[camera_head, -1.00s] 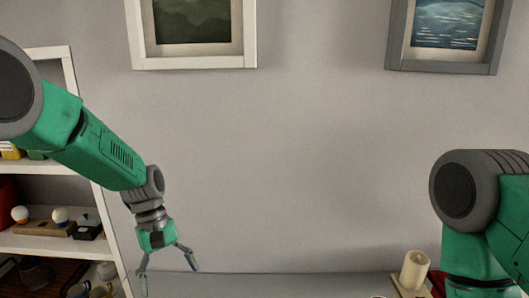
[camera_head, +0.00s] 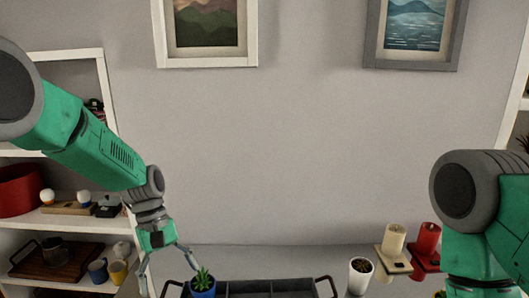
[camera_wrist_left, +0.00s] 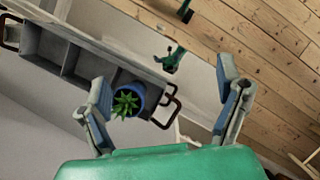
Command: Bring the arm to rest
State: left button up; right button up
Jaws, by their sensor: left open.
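My left arm comes in from the left in the head view, green with grey joints, bent downward at the wrist. My left gripper (camera_head: 170,272) hangs with its fingers spread and nothing between them. It also shows open in the left wrist view (camera_wrist_left: 163,82). In the head view its right finger overlaps a small plant in a blue pot (camera_head: 202,284); I cannot tell if they touch. My right arm (camera_head: 487,205) shows only in part at the right edge; its gripper is out of view.
A grey divided tray (camera_head: 268,288) with dark handles is at the bottom. A white shelf (camera_head: 75,218) stands left. Two pictures hang on the wall.

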pick_arm(q)
jog(key=s+a+f+m+t+y+b, duration=0.1)
jog(key=s+a+f+b, duration=0.15)
jog(key=s+f, duration=0.45)
jog(key=s+a+f+m+y+b, duration=0.1)
jog(key=s+f+b, duration=0.2)
jog(key=f, duration=0.8)
jog(key=s+a+f+m+t+b, duration=0.1)
jog(key=s+a+f+m+b, duration=0.15)
jog(key=s+f, duration=0.45)
jog(key=s+f+m+t+b, duration=0.1)
jog(key=s+f+m+b, duration=0.1)
jog(key=s, duration=0.5)
jog(key=s+a+f+m+t+b, duration=0.1)
jog(key=s+f+m+b, duration=0.1)
jog(key=s+f+b, duration=0.2)
jog(key=s+f, duration=0.3)
jog(key=shift+s+a+f+y+b, duration=0.3)
jog(key=shift+s+y, duration=0.1)
pick_arm(e)
notch_tip(320, 180, down, 14)
jog(key=s, duration=0.1)
jog(key=shift+s+d+f, duration=0.15)
jog(key=shift+d+f, duration=0.05)
jog(key=shift+d, duration=0.1)
